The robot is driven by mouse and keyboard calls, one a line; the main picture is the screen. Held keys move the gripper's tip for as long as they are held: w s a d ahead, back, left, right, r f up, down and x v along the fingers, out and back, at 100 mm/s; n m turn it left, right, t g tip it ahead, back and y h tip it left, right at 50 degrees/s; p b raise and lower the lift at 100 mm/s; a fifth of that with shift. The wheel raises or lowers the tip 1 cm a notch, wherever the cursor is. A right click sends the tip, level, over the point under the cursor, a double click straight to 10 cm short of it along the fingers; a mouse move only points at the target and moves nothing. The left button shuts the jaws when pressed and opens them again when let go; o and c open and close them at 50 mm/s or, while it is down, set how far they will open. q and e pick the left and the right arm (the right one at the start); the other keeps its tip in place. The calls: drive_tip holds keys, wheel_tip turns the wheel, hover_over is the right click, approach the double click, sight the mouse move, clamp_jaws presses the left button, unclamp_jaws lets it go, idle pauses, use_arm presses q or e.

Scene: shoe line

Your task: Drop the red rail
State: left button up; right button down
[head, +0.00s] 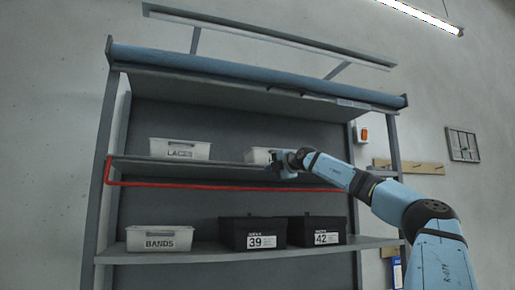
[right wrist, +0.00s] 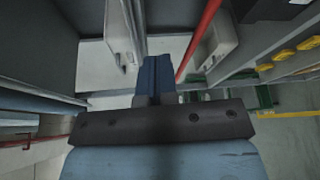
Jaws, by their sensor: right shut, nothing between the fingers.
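The red rail (head: 200,186) runs across the front of the rack, just below the middle shelf's front edge. Its left end bends up along the left post. My right gripper (head: 277,165) is at the front of the middle shelf, right of centre, above the rail and in front of a white bin (head: 256,155). In the right wrist view the gripper's fingers (right wrist: 155,75) are shut and empty, and the red rail (right wrist: 201,38) passes to their right, apart from them. The rail's right end is hard to make out near my arm. My left gripper does not show.
A white LACES bin (head: 180,149) stands on the middle shelf (head: 220,170). On the lower shelf (head: 200,252) are a white BANDS bin (head: 160,239) and black boxes marked 39 (head: 252,233) and 42 (head: 316,231). The space before the shelf's left half is clear.

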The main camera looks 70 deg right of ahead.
drive_tip(key=b, duration=0.1)
drive_tip(key=f+t+b, duration=0.1)
drive_tip(key=f+h+b, duration=0.1)
drive_tip(key=shift+w+d+n+t, duration=0.25)
drive_tip(key=shift+d+n+t, duration=0.05)
drive_tip(key=shift+n+t, duration=0.1)
drive_tip(key=shift+s+r, duration=0.15)
idle(0.3)
